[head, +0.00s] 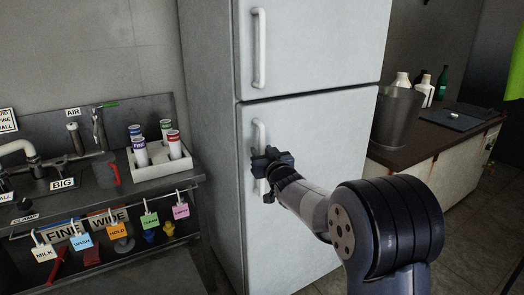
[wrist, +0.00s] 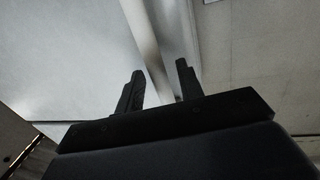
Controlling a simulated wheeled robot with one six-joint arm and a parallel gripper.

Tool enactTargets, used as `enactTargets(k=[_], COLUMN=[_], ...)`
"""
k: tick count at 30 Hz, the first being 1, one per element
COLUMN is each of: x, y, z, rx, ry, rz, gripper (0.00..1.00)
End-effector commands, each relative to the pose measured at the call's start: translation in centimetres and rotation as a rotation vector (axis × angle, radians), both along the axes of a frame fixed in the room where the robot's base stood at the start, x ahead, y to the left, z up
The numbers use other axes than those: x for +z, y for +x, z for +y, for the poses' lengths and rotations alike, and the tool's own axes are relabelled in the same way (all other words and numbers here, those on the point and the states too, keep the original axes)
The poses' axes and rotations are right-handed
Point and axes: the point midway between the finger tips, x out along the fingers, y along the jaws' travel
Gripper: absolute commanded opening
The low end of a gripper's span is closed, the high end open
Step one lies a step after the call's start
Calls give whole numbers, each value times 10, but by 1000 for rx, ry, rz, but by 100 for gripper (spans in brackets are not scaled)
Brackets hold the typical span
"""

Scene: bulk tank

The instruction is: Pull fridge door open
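The grey-white fridge has a large upper door (head: 315,40) and a lower door (head: 325,190). Both doors look flush with the body. The upper door has a vertical white handle (head: 260,48). A similar lower handle (head: 258,133) stands along the left side of the lower door. My gripper (head: 264,163) is at the middle of this lower handle and hides part of it. In the wrist view the two fingers (wrist: 160,88) stand apart, with a pale upright strip, probably the handle, between them. Whether they press on it cannot be made out.
A metal bench with a white cup holder (head: 160,162) and hanging coloured tags stands left of the fridge. A brown-topped counter (head: 420,140) with a grey bin (head: 398,115) and bottles stands to the right. Some floor shows in front of the counter.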

Motion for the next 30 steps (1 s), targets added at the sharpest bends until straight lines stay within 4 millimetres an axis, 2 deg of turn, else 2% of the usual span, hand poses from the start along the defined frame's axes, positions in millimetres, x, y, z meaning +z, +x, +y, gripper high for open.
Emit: enactTargets(k=[6,14,27,30], x=[0,0,0,0], y=[10,11,11,11], z=[4,5,4,4], rx=[0,-1,-1,-1], ry=[0,0,0,0], rz=[1,1,1,1], gripper=[36,36,0,0])
